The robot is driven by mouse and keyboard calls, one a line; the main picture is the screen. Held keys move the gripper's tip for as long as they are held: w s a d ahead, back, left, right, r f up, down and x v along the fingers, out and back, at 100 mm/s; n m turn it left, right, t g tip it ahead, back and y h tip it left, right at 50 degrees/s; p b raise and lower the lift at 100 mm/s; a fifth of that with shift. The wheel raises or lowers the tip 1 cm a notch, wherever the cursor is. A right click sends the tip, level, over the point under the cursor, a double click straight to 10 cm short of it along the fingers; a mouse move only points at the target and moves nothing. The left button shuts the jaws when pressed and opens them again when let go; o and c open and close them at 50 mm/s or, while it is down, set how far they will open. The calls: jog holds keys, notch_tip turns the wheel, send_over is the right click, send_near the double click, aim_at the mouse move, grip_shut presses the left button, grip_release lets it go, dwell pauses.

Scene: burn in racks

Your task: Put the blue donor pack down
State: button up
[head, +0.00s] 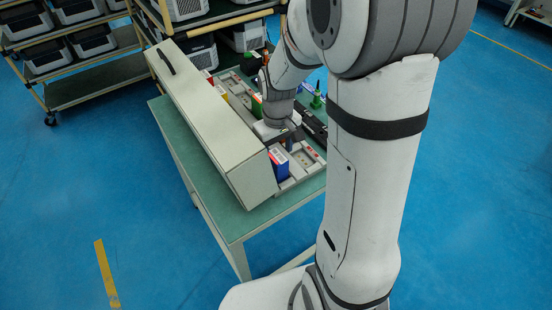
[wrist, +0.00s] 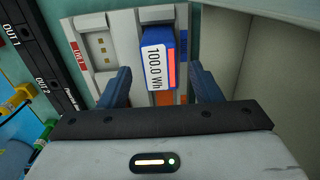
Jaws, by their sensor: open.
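The blue donor pack (wrist: 153,31) stands in a grey slot of the rack (wrist: 122,22) in the wrist view. Its white label reads 100.0 Wh beside a red bar. In the head view the blue pack (head: 280,167) is at the near end of the rack, beside the beige case. My gripper (wrist: 161,78) is open, with one dark blue finger on each side of the pack and visible gaps between. In the head view my gripper (head: 288,138) is just behind the pack and partly hidden by my arm.
A long beige case (head: 205,115) with a black handle stands along the left of the green table (head: 228,222). An empty bay (wrist: 103,42) lies left of the pack. A black strip marked OUT 1 and OUT 2 (wrist: 32,55) is farther left. Shelving (head: 95,85) stands behind.

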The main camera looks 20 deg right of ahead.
notch_tip(320, 180, up, 7)
dwell(0.6)
